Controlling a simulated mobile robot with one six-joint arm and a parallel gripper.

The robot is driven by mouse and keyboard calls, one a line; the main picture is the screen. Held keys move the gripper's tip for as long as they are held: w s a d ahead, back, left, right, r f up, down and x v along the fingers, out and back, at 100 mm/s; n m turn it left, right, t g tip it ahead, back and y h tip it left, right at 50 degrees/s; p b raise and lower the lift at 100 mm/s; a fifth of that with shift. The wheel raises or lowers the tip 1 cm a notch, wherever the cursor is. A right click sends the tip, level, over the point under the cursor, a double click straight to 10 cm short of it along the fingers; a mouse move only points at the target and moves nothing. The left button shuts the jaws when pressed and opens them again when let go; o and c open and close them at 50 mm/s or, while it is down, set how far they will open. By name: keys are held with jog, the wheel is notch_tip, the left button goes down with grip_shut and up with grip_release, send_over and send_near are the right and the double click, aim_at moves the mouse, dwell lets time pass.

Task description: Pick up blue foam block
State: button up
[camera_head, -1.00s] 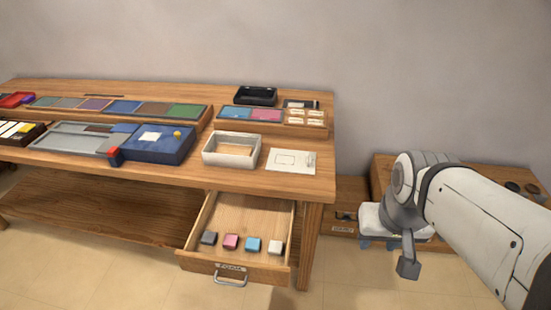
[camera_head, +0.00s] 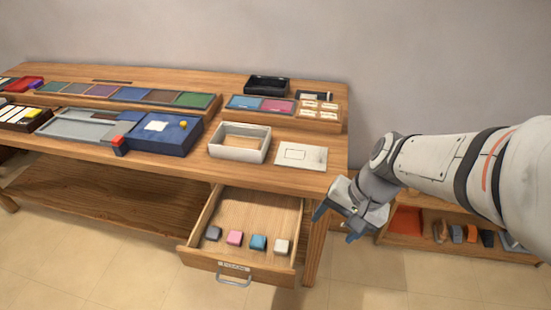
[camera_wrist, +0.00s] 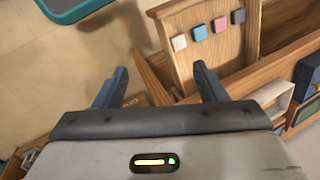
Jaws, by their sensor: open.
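The blue foam block (camera_head: 258,242) lies in the open wooden drawer (camera_head: 262,207), between a pink block (camera_head: 235,238) and a white block (camera_head: 282,246). A grey block (camera_head: 213,233) is at the left end of this row. In the wrist view the blue block (camera_wrist: 199,33) shows near the top, ahead of the fingers. My gripper (camera_head: 335,222) is open and empty, to the right of the drawer and above its level, apart from the blocks. The fingers also show in the wrist view (camera_wrist: 158,85).
The wooden workbench (camera_head: 190,172) overhangs the back of the drawer. A white open box (camera_head: 240,142) and a white card (camera_head: 301,155) sit on it above the drawer. A low wooden shelf unit (camera_head: 440,257) with several small items stands right. The floor before the drawer is clear.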

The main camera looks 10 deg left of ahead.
jog(key=w+a+f+m+g+y+b, duration=0.1)
jog(key=w+a+f+m+y, duration=0.15)
jog(key=a+f+m, duration=0.2)
jog(key=w+a+f+m+y+b, duration=0.1)
jog(key=w+a+f+m+y, duration=0.1)
jog(key=w+a+f+m, duration=0.25)
jog(key=m+t, duration=0.1)
jog(key=m, duration=0.5)
send_near(258, 241)
jog(key=shift+w+a+f+y+b, duration=0.15)
jog(key=shift+f+y+b, duration=0.15)
jog(key=shift+y+b, duration=0.15)
jog(key=shift+a+f, duration=0.15)
jog(key=shift+f, duration=0.2)
jog(key=x, duration=0.7)
jog(key=shift+f+b, duration=0.25)
jog(key=shift+b, duration=0.05)
jog(key=c, duration=1)
